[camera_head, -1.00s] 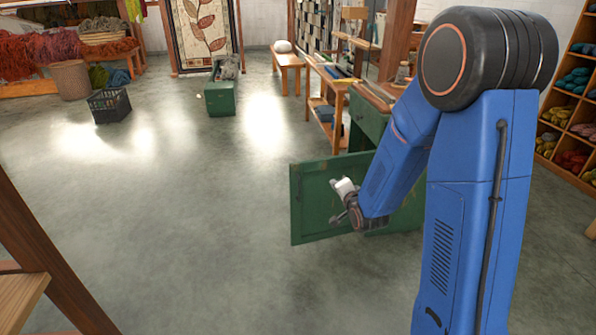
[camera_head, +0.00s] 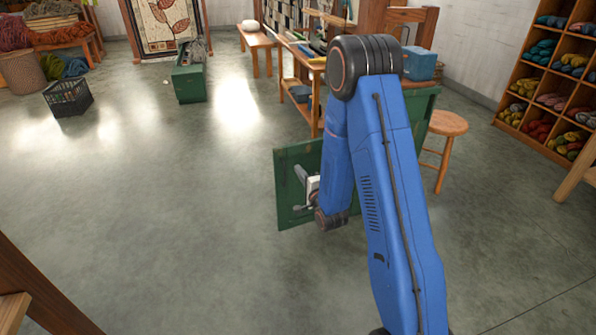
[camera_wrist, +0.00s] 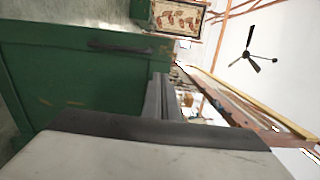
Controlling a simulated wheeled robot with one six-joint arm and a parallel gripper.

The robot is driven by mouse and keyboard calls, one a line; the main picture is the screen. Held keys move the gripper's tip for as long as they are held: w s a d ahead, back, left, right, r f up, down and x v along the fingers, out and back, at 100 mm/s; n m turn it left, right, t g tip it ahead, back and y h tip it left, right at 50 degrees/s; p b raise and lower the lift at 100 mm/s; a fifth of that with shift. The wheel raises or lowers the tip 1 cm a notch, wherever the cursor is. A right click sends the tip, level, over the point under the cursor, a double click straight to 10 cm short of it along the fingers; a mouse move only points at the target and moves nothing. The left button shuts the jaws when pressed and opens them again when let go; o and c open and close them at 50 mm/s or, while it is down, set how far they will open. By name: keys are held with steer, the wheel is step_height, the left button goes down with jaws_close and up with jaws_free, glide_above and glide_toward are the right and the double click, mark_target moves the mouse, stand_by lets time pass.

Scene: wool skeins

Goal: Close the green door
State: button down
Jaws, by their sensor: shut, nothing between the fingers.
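The green door (camera_head: 290,200) stands open, swung out from the green cabinet (camera_head: 420,104), most of which my arm hides. My gripper (camera_head: 301,178) is shut and empty, in front of the door's face near its free edge. In the wrist view the green door (camera_wrist: 75,85) fills the left side, with a dark bar like a handle (camera_wrist: 118,47) on it. My gripper's fingers (camera_wrist: 163,97) are close beside the door there. I cannot tell whether they touch it. The hinge side is hidden behind my arm.
A wooden stool (camera_head: 444,124) stands right of the cabinet, and a blue box (camera_head: 419,63) sits on top. Shelves of wool (camera_head: 560,90) line the right wall. A green chest (camera_head: 188,84) and black basket (camera_head: 68,97) stand far left. The floor left of the door is clear.

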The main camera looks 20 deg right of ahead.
mark_target(286, 152)
steer(key=w, duration=0.3)
steer(key=w+a, duration=0.1)
steer(key=w, duration=0.7)
steer(key=shift+w+a, duration=0.15)
steer(key=shift+w, duration=0.05)
